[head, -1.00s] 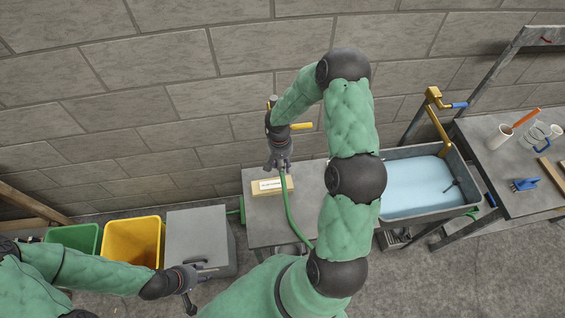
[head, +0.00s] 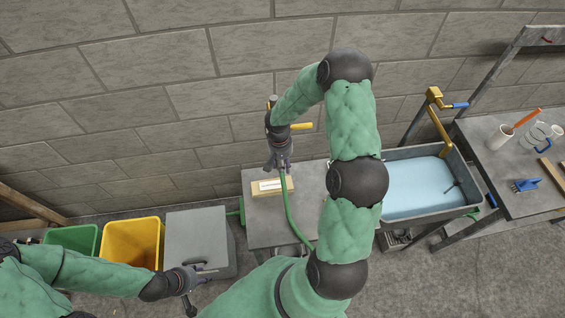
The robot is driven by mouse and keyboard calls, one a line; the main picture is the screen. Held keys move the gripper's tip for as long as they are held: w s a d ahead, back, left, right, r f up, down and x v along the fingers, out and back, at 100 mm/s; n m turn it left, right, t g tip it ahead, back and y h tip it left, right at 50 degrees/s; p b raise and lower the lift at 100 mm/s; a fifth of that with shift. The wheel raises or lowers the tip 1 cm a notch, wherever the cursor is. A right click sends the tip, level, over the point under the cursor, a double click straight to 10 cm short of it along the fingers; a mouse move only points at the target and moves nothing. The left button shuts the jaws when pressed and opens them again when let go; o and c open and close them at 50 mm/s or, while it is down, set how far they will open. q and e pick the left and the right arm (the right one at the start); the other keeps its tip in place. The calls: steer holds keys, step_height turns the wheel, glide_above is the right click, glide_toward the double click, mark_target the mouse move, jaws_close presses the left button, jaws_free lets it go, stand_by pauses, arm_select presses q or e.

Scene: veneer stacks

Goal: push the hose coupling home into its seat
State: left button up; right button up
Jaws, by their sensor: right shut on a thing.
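My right gripper (head: 280,168) points down over the small table, shut on the upper end of a green hose (head: 288,205). The hose runs down from it along the table and behind my arm. The coupling is hidden between the fingers. A pale block with a white label (head: 268,186) lies on the table just below the gripper; it may carry the seat, which I cannot make out. Whether coupling and seat touch is not clear. My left gripper (head: 207,273) is at lower left beside the grey box, its fingers apart and empty.
The small grey table (head: 262,230) stands against the block wall. A grey box (head: 196,232), a yellow bin (head: 133,222) and a green bin (head: 70,229) stand to its left. A water-filled sink (head: 466,178) and a workbench (head: 492,180) are to the right.

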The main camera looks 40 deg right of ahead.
steer(key=shift+w+d+r, duration=0.1)
steer(key=shift+w+d, duration=0.05)
steer(key=shift+w, duration=0.05)
stand_by(0.3)
steer(key=shift+s+b, duration=0.1)
steer(key=shift+b, duration=0.35)
steer(key=shift+s+y+p, duration=0.15)
steer(key=shift+y+p, duration=0.15)
steer(key=shift+p, duration=0.4)
steer(key=shift+t+y+p, duration=0.3)
steer(key=shift+t+p, duration=0.1)
steer(key=shift+p, duration=0.3)
stand_by(0.7)
steer(key=shift+w+d+b, duration=0.1)
steer(key=shift+w+b, duration=0.15)
steer(key=shift+b, duration=0.05)
stand_by(0.7)
